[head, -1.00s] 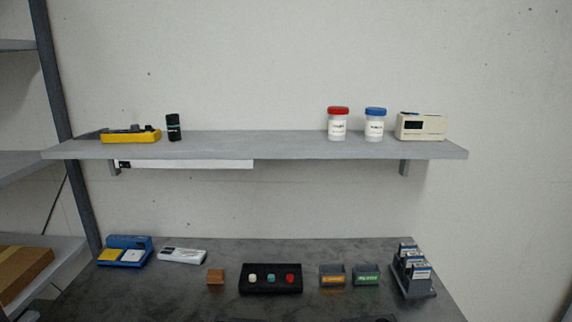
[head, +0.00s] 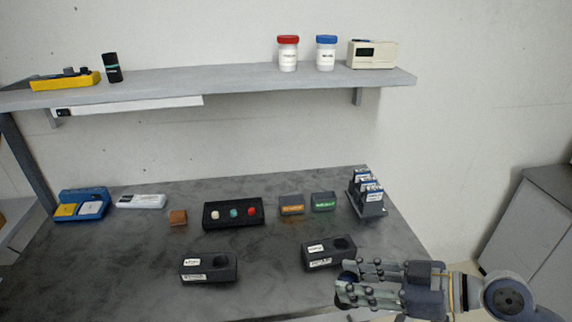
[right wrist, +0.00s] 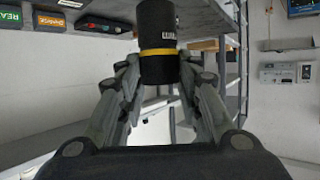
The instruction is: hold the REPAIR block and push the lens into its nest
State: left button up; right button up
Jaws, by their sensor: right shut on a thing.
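Two dark blocks, each with a round recess in its top and pale labels, stand near the bench front: a left block (head: 209,268) and a right block (head: 328,254). The labels are too small to read, so I cannot tell which is REPAIR. My right gripper (head: 348,286) is just in front of the right block, its arm coming from the right. It is shut on the lens, a black cylinder with a yellow band (right wrist: 157,45), which sits between the fingers in the right wrist view. In the head view the fingers largely hide it. My left gripper is not in view.
A shelf (head: 230,86) hangs above. The bench's front left is clear.

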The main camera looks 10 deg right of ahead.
aim_at(328, 257)
jog(key=i+l, duration=0.15)
jog(key=l, duration=0.2)
jog(key=i+l, duration=0.2)
jog(key=l, duration=0.15)
jog(key=i+l, duration=0.15)
jog(key=l, duration=0.15)
